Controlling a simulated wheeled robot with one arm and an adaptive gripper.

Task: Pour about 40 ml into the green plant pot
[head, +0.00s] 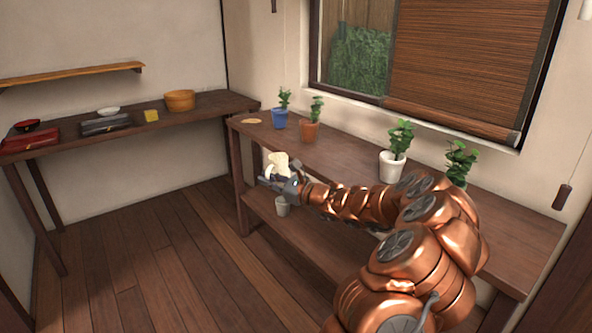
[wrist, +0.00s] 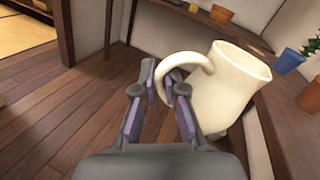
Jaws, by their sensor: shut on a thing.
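My gripper (head: 273,183) is shut on the handle of a cream jug (head: 280,160). In the wrist view the fingers (wrist: 160,88) close on the handle and the jug (wrist: 228,92) is on their right. The jug is in front of the window table's left end. Its contents are hidden. The rightmost plant (head: 461,158) has green leaves, but my arm hides its pot, so I cannot tell the pot's colour. The other plants stand in a blue pot (head: 280,119), an orange pot (head: 309,131) and a white pot (head: 392,167).
The window table (head: 345,153) has bare room between the orange and white pots. A small tan disc (head: 252,121) lies at its left end. A grey cup (head: 282,206) is below, near the lower shelf. The left table (head: 150,117) holds boxes and a round orange container (head: 180,100).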

